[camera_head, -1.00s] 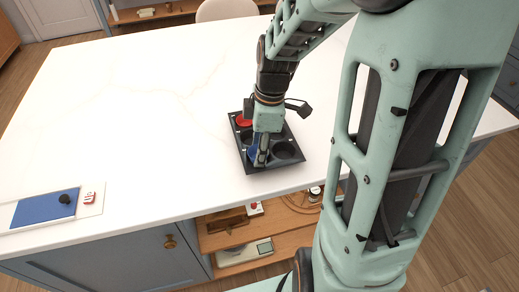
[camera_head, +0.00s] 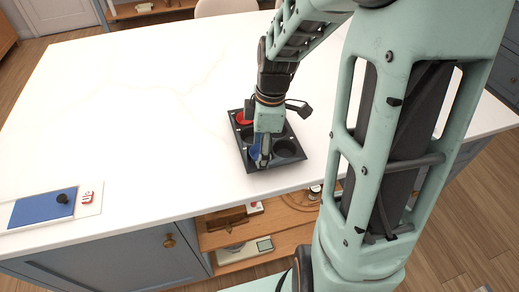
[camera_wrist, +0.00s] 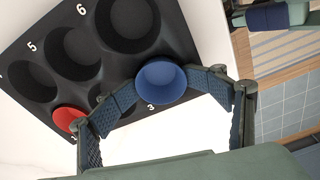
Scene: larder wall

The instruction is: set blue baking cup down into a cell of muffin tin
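The dark muffin tin (camera_head: 291,167) lies near the counter's front edge, and it fills the upper left of the wrist view (camera_wrist: 112,68). The blue baking cup (camera_wrist: 162,82) is upright at the cell beside the number 3; its base is hidden, so I cannot tell how deep it sits. In the head view the cup (camera_head: 254,152) shows partly behind my gripper (camera_head: 264,164). In the wrist view my gripper (camera_wrist: 163,88) has a fingertip against each side of the cup. A red baking cup (camera_wrist: 69,119) sits in another cell, also visible in the head view (camera_head: 244,118).
A blue board (camera_head: 43,208) with a dark knob and a small red-and-white item (camera_head: 87,198) lies at the counter's left. The white counter (camera_head: 140,110) is otherwise clear. Open shelves (camera_head: 245,243) with several items are below the front edge.

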